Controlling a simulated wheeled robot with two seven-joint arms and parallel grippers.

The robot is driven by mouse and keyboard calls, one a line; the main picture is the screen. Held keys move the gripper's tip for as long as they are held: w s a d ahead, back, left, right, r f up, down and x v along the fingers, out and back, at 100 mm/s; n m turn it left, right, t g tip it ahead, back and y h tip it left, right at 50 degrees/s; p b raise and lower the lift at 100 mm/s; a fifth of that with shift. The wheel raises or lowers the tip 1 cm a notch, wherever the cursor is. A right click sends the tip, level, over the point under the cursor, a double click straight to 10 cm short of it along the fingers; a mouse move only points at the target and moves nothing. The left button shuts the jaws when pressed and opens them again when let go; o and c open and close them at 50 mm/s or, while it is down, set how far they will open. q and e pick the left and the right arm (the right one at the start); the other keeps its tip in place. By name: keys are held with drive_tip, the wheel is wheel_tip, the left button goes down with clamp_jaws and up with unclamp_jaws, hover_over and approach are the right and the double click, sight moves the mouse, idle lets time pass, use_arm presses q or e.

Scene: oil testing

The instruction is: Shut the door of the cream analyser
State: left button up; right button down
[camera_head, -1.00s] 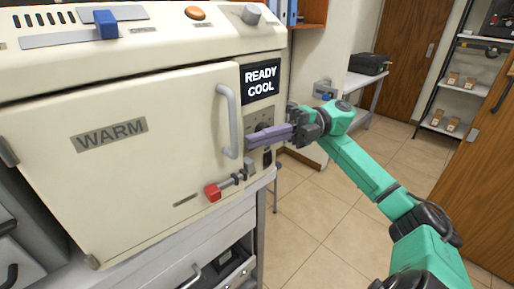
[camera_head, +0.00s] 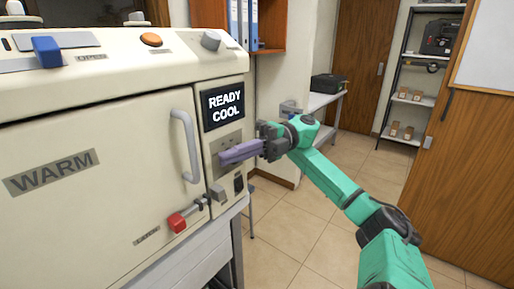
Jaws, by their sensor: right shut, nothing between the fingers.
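The cream analyser (camera_head: 110,95) fills the left of the head view. Its door (camera_head: 90,220), with a WARM label, looks flush with the front or nearly so; a small gap cannot be ruled out. The grey door handle (camera_head: 185,147) stands upright near the door's right edge. A red-tipped lever (camera_head: 178,222) is below the handle. My right gripper (camera_head: 224,157) is shut and empty, its purple fingers pointing left in front of the control panel, right of the handle. Whether they touch the panel is unclear. My left gripper is out of view.
A READY COOL display (camera_head: 223,105) is above my right gripper. A blue-handled part (camera_head: 46,50) and an orange button (camera_head: 151,40) are on top of the analyser. Open tiled floor (camera_head: 300,225) lies to the right, with a wooden cabinet (camera_head: 475,170) at the far right.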

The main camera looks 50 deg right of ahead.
drive_tip(key=s+d+p, duration=0.1)
drive_tip(key=d+p, duration=0.1)
drive_tip(key=d, duration=1)
drive_tip(key=shift+s, duration=0.4)
